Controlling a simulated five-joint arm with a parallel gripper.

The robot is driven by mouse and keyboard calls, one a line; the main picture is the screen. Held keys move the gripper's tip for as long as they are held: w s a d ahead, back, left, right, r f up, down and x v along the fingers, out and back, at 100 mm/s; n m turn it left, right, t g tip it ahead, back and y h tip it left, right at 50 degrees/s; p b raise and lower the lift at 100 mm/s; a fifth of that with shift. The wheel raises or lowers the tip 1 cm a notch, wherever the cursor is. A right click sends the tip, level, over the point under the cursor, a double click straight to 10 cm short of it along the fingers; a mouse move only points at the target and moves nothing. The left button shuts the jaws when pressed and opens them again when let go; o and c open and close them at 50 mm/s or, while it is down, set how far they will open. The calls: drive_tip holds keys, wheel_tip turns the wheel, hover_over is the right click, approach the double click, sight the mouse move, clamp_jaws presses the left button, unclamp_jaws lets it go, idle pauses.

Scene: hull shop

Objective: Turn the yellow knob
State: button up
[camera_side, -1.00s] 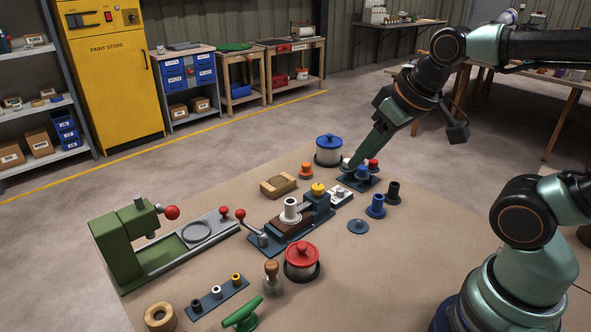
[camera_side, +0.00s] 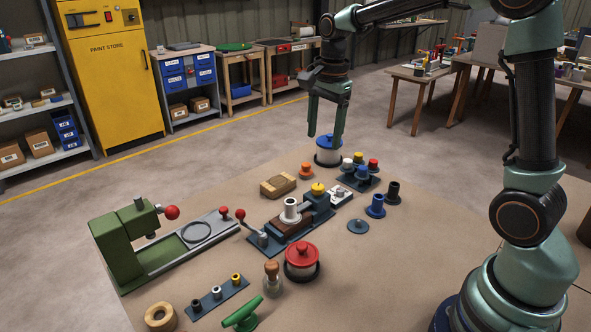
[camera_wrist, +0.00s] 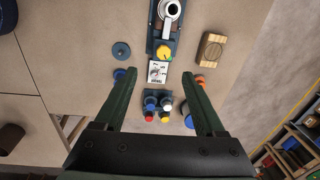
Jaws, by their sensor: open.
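The yellow knob (camera_side: 318,188) sits on the far end of a dark blue fixture (camera_side: 318,207) in the middle of the bench. In the wrist view the yellow knob (camera_wrist: 165,53) lies ahead of my fingertips, near the top centre, beside a small white switch plate (camera_wrist: 158,72). My gripper (camera_side: 325,136) is open and empty, pointing down, high over the back of the bench. In the side view it overlaps the lidded pot. In the wrist view my two fingers (camera_wrist: 160,78) are spread wide with nothing between them touching.
A block of coloured knobs (camera_side: 359,172), an orange knob (camera_side: 306,170), a wooden block (camera_side: 278,185) and a blue-lidded pot (camera_side: 328,158) stand around the fixture. A red-lidded pot (camera_side: 301,262) and a green vice-like machine (camera_side: 122,245) are nearer. Bare bench lies at the front right.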

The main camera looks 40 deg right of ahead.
sight(318, 186)
drive_tip(key=f+m, duration=0.1)
drive_tip(key=f, duration=0.4)
drive_tip(key=w+d+f+m, duration=0.1)
drive_tip(key=f, duration=0.4)
drive_tip(key=w+f+m+g, duration=0.1)
drive_tip(key=f, duration=0.4)
drive_tip(key=shift+w+d+f+m, duration=0.1)
drive_tip(key=shift+w+d+m, duration=0.1)
drive_tip(key=shift+d+m, duration=0.1)
clamp_jaws()
